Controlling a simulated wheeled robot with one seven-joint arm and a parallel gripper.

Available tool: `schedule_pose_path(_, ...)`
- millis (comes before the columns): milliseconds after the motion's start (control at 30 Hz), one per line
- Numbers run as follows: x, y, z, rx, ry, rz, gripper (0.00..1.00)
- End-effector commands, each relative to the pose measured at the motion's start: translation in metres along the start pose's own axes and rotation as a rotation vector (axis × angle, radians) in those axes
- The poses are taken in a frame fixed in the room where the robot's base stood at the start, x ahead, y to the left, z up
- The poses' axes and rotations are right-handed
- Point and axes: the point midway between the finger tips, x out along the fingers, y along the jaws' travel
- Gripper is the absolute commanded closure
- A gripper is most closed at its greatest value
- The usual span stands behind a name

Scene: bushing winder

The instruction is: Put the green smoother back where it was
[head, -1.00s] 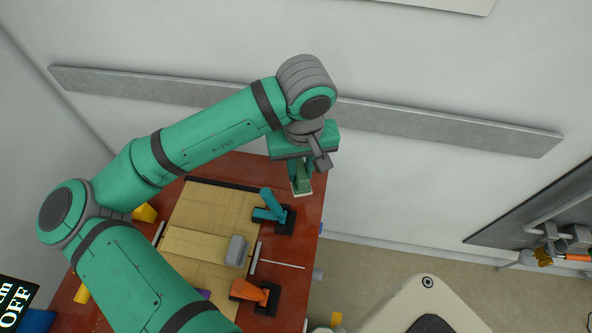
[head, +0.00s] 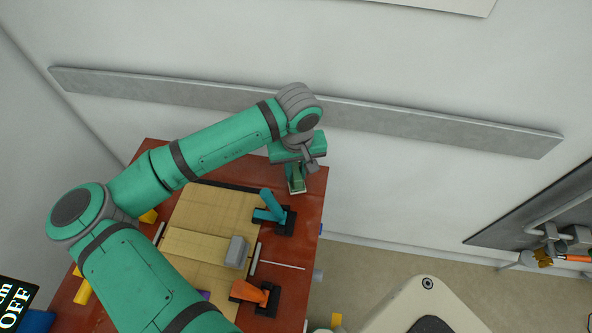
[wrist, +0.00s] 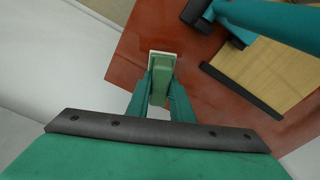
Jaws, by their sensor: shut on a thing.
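The green smoother (wrist: 160,75) has a green body with a pale plate at its end. My gripper (wrist: 160,97) is shut on it, one finger on each side. In the head view the smoother (head: 298,184) hangs below my gripper (head: 297,170) over the far right corner of the red-brown table (head: 312,215). I cannot tell whether its plate touches the table top. No black holder shows under it.
A teal clamp-like tool (head: 272,206) on a black base stands just nearer on the table, close to my gripper. An orange one (head: 250,292) stands nearer still. A grey block (head: 236,251) lies on the wooden board (head: 190,215). The wall is close behind.

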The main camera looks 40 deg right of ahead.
Motion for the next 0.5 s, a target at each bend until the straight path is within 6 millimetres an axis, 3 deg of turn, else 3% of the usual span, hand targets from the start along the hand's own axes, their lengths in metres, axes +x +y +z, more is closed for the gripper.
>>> schedule_pose_path(233,0.0029,0.0002,0.0007,0.000,-0.001,0.001,1.00)
schedule_pose_path(267,0.0028,0.0000,0.0006,0.000,-0.001,0.000,0.75)
schedule_pose_path(300,0.0026,0.0000,0.0005,0.000,-0.001,0.000,0.66)
schedule_pose_path(333,0.0025,-0.0001,0.0005,0.000,-0.001,0.000,0.61)
schedule_pose_path(500,0.0024,-0.0001,0.0004,0.000,0.000,0.000,0.61)
